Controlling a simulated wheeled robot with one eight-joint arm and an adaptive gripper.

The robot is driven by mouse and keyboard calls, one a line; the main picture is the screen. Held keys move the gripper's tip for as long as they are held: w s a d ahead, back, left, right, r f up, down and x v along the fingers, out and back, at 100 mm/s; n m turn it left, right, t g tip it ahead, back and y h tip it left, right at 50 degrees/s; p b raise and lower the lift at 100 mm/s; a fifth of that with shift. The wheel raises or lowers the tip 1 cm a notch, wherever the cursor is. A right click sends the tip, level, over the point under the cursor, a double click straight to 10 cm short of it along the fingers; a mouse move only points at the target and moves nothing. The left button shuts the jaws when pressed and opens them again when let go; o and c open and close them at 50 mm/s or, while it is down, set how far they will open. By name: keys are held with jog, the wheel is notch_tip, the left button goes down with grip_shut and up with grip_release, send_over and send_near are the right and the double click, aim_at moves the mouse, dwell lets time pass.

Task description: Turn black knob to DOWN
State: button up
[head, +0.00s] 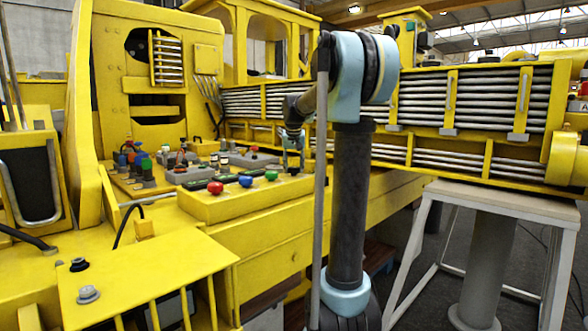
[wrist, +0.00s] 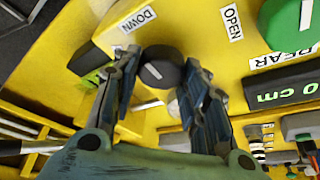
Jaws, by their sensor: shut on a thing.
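The black knob (wrist: 158,72) is round and sits on the yellow panel in the wrist view. A small pale mark shows on its face, but I cannot tell clearly which way it points. My gripper (wrist: 162,64) has one finger on each side of the knob and is shut on it. A white DOWN label (wrist: 138,19) lies on the panel just beyond the knob, to the upper left. In the head view my gripper (head: 292,150) is small at the far side of the yellow console, and the knob cannot be made out there.
An OPEN label (wrist: 231,20), a green button (wrist: 285,25) and a dark display (wrist: 280,90) are right of the knob. In the head view, red (head: 215,187), blue (head: 245,181) and green (head: 271,175) knobs stand on the console's near block. Banks of grey pipes (head: 470,95) run behind my arm.

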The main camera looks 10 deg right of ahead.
dwell(0.3)
jog(key=o, duration=1)
jog(key=shift+o, duration=0.2)
jog(key=v, duration=1.2)
jog(key=shift+w, duration=0.1)
jog(key=s+d+f+n+g, duration=0.1)
jog(key=s+f+n+g, duration=0.1)
jog(key=s+f, duration=3.5)
jog(key=s, duration=0.2)
jog(key=shift+s+d+y, duration=0.15)
jog(key=shift+s+y, duration=0.1)
jog(key=shift+y, duration=0.15)
